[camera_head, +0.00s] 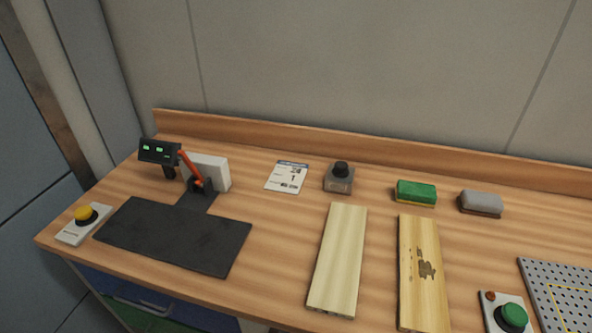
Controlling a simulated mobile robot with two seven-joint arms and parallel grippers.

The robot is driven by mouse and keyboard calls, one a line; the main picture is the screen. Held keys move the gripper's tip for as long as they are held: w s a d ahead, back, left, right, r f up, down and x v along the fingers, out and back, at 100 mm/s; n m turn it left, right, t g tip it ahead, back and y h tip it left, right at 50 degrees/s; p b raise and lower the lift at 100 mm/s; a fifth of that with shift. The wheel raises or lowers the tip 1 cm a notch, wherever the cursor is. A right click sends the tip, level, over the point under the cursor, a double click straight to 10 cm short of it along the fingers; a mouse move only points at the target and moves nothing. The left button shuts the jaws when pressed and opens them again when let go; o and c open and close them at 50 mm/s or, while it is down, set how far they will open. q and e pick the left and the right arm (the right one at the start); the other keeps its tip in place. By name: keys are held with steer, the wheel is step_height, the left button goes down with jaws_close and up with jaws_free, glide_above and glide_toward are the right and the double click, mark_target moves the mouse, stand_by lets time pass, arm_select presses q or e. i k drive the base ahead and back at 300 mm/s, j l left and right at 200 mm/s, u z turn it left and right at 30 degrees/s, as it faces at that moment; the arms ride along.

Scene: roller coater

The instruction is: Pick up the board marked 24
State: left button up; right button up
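Two boards lie flat on the wooden workbench (270,230). The pale plain board (338,260) lies near the middle. The yellower board (420,295) with a dark blotchy mark (426,264) lies to its right, with a gap between them. I cannot read a number 24 on either board. A white card (287,177) behind them carries print that looks like 24, with 1 below it. Neither of my grippers is in view.
A black plate with a display (159,151) and a yellow button box (85,222) are at left. A dark-knobbed block (339,178), a green sponge (416,193) and a grey block (480,203) stand behind. A green button box (508,315) and perforated plate (562,292) are at right.

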mark_target(423, 305)
steer(key=k+l+u, duration=0.35)
steer(key=k+l, duration=0.15)
steer(key=l, duration=0.55)
steer(key=k+l+u, duration=0.3)
steer(key=k+l, duration=0.3)
steer(key=l, duration=0.35)
steer(key=k+l+u, duration=0.35)
steer(key=k+l, duration=0.4)
